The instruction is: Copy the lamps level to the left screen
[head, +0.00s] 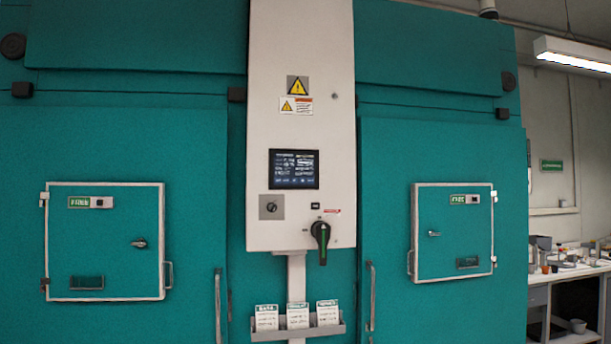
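One dark touch screen (294,169) is set in the white control panel (300,120) between two teal chambers. It shows rows of small white text and blocks, too small to read. I cannot tell a lamps level on it. No second screen shows in the head view. A key switch (271,207) is below the screen at the left. A black and green rotary handle (321,236) is below it at the right. Neither of my grippers is in view.
The left chamber (205,150) and right chamber (385,150) have closed white-framed hatches (105,272) (453,264) and vertical door handles. A rack (262,336) with three cards hangs below the panel. A bench (560,275) with small items stands at the far right.

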